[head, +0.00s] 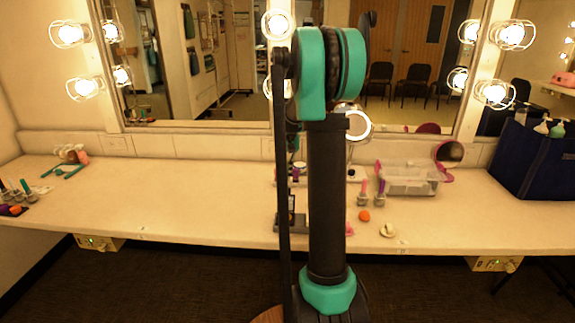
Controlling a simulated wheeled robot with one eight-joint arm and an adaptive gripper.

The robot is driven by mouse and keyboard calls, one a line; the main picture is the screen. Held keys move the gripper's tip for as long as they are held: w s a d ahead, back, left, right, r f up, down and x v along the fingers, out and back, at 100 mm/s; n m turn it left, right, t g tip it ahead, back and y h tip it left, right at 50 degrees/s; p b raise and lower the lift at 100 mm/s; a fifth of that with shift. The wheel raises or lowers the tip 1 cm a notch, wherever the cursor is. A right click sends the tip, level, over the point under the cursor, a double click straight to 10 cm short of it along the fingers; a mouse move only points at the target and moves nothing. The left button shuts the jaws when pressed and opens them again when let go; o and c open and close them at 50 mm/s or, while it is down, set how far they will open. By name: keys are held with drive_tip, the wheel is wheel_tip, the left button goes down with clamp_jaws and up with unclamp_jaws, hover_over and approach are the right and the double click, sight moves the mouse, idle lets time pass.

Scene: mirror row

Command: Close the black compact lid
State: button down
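A dark object that looks like the black compact (299,221) sits near the front edge of the counter, just left of my arm's thick black link. Its lid appears raised, standing up from the base. My arm hides part of it, so I cannot tell the exact lid angle. My arm, with teal joints, stands upright across the middle of the head view. My gripper is not visible in this view.
A large mirror (190,70) stands behind.

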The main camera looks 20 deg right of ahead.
sight(286, 200)
drive_tip(key=shift+s+a+f, duration=0.2)
drive_tip(key=shift+s+a, duration=0.05)
drive_tip(key=shift+s, duration=0.35)
drive_tip(key=shift+s+a+f, duration=0.15)
drive_tip(key=shift+s+a, duration=0.1)
drive_tip(key=shift+s, duration=0.35)
drive_tip(key=shift+s+a+f, duration=0.2)
drive_tip(key=shift+s+a, duration=0.05)
drive_tip(key=shift+s, duration=0.35)
